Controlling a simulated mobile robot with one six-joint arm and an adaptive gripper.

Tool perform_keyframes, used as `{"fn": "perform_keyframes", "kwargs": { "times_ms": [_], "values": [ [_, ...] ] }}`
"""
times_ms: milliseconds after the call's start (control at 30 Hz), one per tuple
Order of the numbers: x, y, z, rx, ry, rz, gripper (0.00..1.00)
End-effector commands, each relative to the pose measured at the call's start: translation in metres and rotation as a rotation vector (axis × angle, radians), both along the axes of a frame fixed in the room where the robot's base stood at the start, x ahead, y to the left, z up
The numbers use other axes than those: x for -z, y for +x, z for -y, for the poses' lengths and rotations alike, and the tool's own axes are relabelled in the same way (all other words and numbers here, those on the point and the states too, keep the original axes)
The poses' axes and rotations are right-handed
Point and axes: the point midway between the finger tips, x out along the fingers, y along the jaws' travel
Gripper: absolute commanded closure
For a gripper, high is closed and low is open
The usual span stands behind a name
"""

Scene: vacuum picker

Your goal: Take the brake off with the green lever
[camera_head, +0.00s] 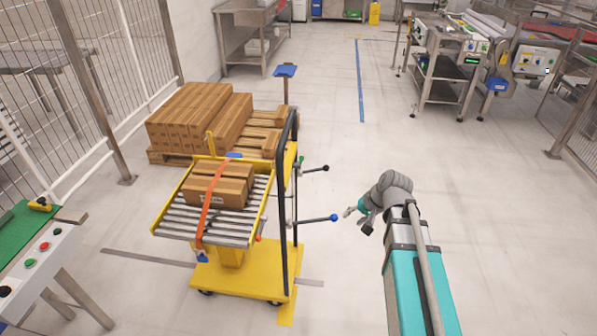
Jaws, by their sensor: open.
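A yellow cart (268,278) with a roller top stands left of centre, with levers on its right side by a black push frame. The green knob (301,160) of one lever shows small and partly hidden behind the frame. A black-knobbed lever (315,170) sticks out to the right just below it.
Strapped cardboard boxes (222,185) lie on the cart's rollers (205,226). A loaded pallet (268,137) stands behind the cart. A control panel (40,255) is at lower left, a mesh fence (122,50) at left, machines (455,50) at upper right. The floor right of the cart is clear.

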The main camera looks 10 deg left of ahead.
Motion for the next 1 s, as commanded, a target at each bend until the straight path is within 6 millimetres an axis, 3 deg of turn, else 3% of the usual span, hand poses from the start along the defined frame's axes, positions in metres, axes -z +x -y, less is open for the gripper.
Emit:
{"fn": "perform_keyframes", "kwargs": {
  "times_ms": [33, 100, 500, 800, 1000],
  "values": [
    [0.016, 0.016, -0.008, 0.02, 0.053, 0.013, 0.45],
    [0.022, 0.032, -0.02, 0.047, 0.13, 0.029, 0.45],
    [0.042, 0.121, -0.068, 0.231, 0.574, 0.083, 0.45],
    [0.049, 0.186, -0.083, 0.388, 0.908, 0.073, 0.45],
    [0.049, 0.218, -0.083, 0.474, 1.085, 0.049, 0.45]
  ]
}}
